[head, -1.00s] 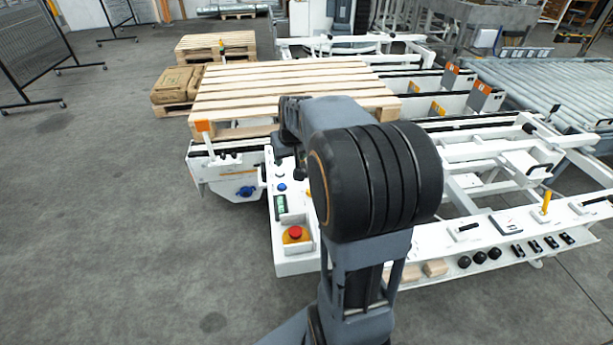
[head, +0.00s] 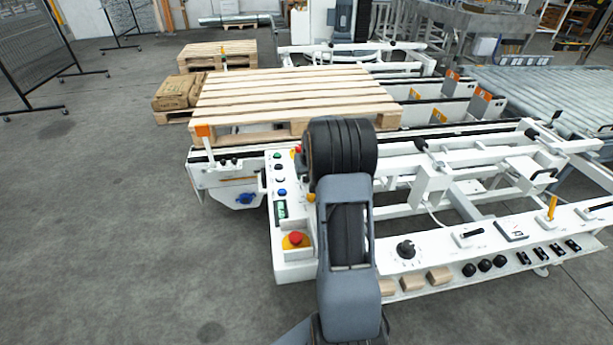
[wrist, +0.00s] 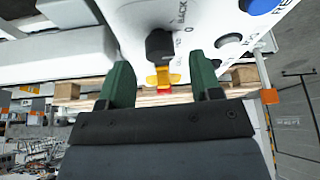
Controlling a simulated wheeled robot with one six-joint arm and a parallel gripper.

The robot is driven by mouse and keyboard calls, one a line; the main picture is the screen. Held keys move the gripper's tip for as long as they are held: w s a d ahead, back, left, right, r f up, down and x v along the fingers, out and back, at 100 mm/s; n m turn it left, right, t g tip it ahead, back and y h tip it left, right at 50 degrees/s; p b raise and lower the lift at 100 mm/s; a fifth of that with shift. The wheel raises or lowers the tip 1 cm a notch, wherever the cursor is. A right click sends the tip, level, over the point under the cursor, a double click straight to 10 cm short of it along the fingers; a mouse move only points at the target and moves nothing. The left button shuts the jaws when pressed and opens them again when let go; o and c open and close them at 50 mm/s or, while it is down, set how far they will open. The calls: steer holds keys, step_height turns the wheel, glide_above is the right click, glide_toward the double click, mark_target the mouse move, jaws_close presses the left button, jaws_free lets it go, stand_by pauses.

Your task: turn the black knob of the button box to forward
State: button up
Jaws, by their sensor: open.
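The white button box (head: 290,255) stands at the front left of the machine in the head view, with a red mushroom button (head: 295,238) on it. In the wrist view the black knob (wrist: 159,44) sits on the white panel beside printed lettering, of which "BACK" and "0" are readable. My gripper (wrist: 161,64) has two green fingers spread apart, one on each side of the knob's line. The knob shows just past the fingertips, and I cannot tell whether they touch it. In the head view my arm hides the gripper and this knob.
A wooden pallet (head: 290,95) lies behind the box. A black dial (head: 406,249) sits on the front rail.

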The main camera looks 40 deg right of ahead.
steer(key=shift+x, duration=1.3)
steer(key=shift+c, duration=0.2)
